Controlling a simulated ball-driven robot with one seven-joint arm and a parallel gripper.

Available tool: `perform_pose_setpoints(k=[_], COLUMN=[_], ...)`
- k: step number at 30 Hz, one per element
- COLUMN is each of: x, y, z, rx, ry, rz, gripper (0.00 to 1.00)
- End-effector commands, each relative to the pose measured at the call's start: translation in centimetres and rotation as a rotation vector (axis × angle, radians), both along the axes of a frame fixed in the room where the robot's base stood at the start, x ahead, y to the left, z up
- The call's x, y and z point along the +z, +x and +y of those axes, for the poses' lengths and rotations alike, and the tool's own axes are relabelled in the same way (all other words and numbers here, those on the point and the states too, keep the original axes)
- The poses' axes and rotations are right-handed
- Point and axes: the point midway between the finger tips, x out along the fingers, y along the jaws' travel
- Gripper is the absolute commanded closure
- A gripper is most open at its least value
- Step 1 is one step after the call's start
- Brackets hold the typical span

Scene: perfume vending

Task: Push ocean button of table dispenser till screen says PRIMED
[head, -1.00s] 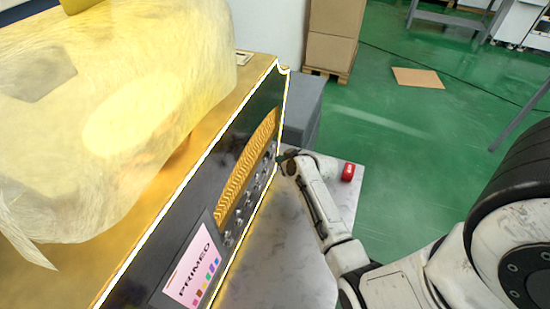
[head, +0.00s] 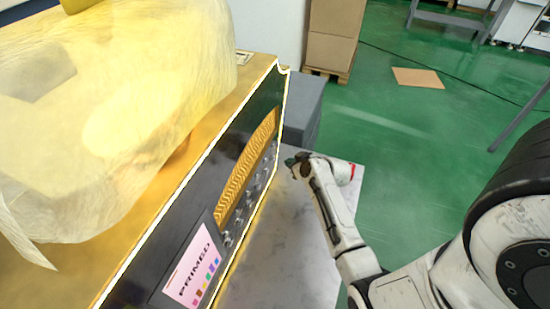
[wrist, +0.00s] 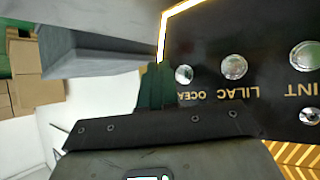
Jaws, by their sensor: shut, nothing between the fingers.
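The table dispenser (head: 190,165) has a dark front panel with a row of round metal buttons. Its screen (head: 193,268) reads PRIMED. In the wrist view, the ocean button (wrist: 184,74) sits just right of my fingertips (wrist: 157,82), its label partly cut off as "OCEA". The lilac button (wrist: 234,67) is to its right. In the head view my gripper (head: 290,161) is shut and empty, in front of the far end of the panel with a small gap between them.
A pale marble table top (head: 285,235) lies in front of the panel. A small red object (head: 352,171) is partly hidden behind my wrist. A grey block (head: 305,105) stands beyond the dispenser, with cardboard boxes (head: 333,40) farther back. Translucent sheeting (head: 120,90) covers the dispenser's top.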

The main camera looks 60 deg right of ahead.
Motion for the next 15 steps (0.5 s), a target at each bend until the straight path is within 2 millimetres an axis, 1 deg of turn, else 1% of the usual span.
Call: perform_pose_setpoints(k=[3,9,15], x=[0.0,0.0,0.0], y=[-1.2,-2.7,-3.1], z=[-0.1,-0.2,-0.2], rx=[-0.003,-0.001,0.0], ry=[-0.001,0.0,0.0], rz=[0.0,0.0,0.0], gripper=[1.0,1.0,1.0])
